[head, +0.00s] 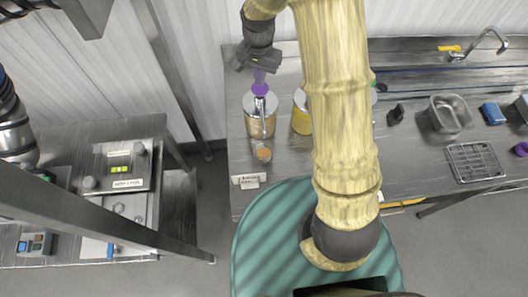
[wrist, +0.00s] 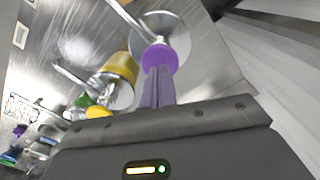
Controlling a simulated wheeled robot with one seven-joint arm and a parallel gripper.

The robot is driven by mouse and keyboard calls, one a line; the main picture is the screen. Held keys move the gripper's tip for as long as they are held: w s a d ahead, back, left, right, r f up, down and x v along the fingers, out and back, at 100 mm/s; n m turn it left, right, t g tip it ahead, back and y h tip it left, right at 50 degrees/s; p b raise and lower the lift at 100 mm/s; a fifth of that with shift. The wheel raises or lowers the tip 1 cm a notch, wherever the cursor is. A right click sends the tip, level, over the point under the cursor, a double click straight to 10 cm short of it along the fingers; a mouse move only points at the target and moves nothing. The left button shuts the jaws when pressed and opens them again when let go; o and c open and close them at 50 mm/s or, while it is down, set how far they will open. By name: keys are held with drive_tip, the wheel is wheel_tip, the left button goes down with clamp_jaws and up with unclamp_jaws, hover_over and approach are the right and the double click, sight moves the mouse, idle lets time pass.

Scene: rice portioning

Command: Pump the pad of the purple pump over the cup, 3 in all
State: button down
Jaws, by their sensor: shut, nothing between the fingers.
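The purple pump (head: 259,120) is a canister with a silver lid and a purple pad (head: 260,89) on top, standing at the left end of the steel counter. The pad also shows in the wrist view (wrist: 159,57), just past my fingertips. My gripper (head: 261,80) is shut and empty, pointing down right over the pad; whether the tips touch it I cannot tell. The small cup (head: 264,153) stands in front of the canister, with something tan-brown in it. The cup is not visible in the wrist view.
A yellow-banded canister (head: 301,112) stands close to the right of the purple pump, partly behind my arm. A label stand (head: 249,181) is at the counter's front edge. A metal bin (head: 446,115) and a wire rack (head: 474,161) lie farther right.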

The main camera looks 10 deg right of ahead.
drive_tip(key=shift+r, duration=0.1)
wheel_tip(320, 180, up, 6)
drive_tip(key=p, duration=0.4)
drive_tip(key=shift+p, duration=0.3)
idle(0.5)
drive_tip(key=s+d+f+n+t+b, duration=0.1)
drive_tip(key=s+d+f+n+b, duration=0.2)
drive_tip(key=s+d+b, duration=0.2)
drive_tip(key=s+d+f+n+t+b, duration=0.1)
drive_tip(key=s+d+f+n+b, duration=0.2)
drive_tip(key=s, duration=0.8)
drive_tip(key=d+b, duration=0.2)
drive_tip(key=b, duration=0.1)
drive_tip(key=shift+s+d+f+t+b, duration=0.15)
drive_tip(key=shift+d+t+b, duration=0.05)
drive_tip(key=shift+t+b, duration=0.1)
idle(1.1)
